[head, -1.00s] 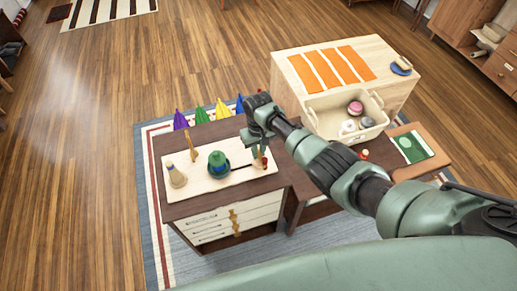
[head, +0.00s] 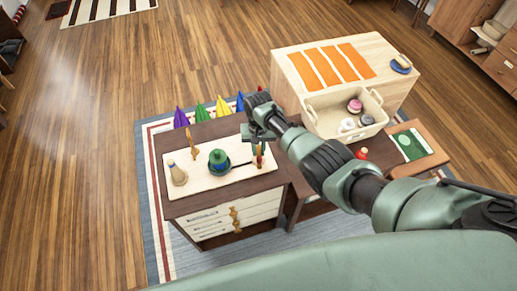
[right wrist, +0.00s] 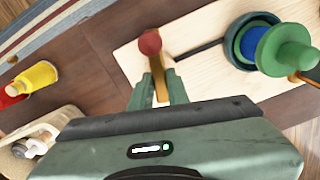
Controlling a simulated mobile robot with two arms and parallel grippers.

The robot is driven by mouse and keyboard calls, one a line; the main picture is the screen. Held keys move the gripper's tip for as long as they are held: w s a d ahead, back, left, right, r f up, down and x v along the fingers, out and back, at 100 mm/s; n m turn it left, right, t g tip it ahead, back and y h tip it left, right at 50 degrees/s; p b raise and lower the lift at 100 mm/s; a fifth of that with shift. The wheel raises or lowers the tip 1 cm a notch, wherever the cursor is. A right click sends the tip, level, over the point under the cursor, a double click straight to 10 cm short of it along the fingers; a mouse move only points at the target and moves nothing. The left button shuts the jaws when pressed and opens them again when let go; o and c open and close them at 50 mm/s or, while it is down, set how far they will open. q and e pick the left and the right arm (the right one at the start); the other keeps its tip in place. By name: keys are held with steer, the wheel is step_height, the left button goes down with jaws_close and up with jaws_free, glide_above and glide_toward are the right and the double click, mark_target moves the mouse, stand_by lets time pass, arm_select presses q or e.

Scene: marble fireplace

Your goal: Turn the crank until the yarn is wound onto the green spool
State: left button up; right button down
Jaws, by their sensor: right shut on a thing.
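The green spool (head: 218,157) stands upright on a pale board (head: 216,183) on the dark cabinet, with a blue band around its middle. It also shows in the right wrist view (right wrist: 288,48). A thin dark crank arm (right wrist: 198,49) runs from the spool's base to an upright handle with a red knob (right wrist: 150,42). My right gripper (right wrist: 158,88) is shut on the crank handle, below the knob. In the head view the right gripper (head: 259,147) partly covers the handle. Loose yarn is too small to make out. My left gripper is out of view.
A cream bin (head: 330,126) with several round items stands to the right. A red object (head: 362,153) stands near the bin.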

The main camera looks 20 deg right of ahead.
mark_target(258, 151)
steer(key=shift+w+r, duration=0.1)
steer(key=c, duration=1.4)
jaws_free()
steer(key=shift+o, duration=0.2)
steer(key=shift+r, duration=0.4)
step_height(258, 151, up, 7)
steer(key=shift+f+p, duration=0.1)
steer(key=shift+p, duration=0.4)
